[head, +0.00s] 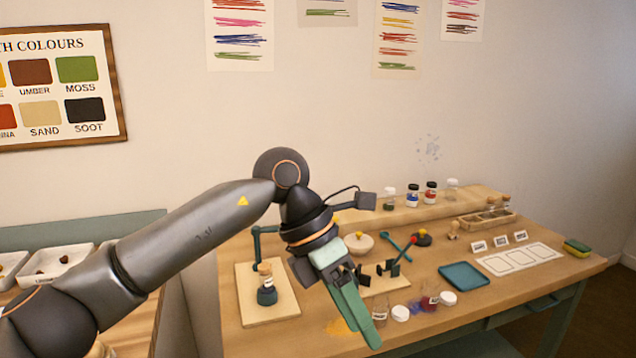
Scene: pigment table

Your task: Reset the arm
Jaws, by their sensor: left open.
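My left arm comes in from the left and reaches over the pigment table (420,240). My left gripper (374,308) points down and to the right above the table's front part. It is open, with one long green finger in front and dark parts beside it. I see nothing held in it. The arm and gripper hide part of the table behind them. My right gripper does not show.
A corked vial (266,284) stands on a wooden board (288,305) left of the gripper. Jars (429,299) lie or stand close to its right. A teal tray (464,275) and white card strip (520,258) lie further right. Bottles (412,196) line the back shelf.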

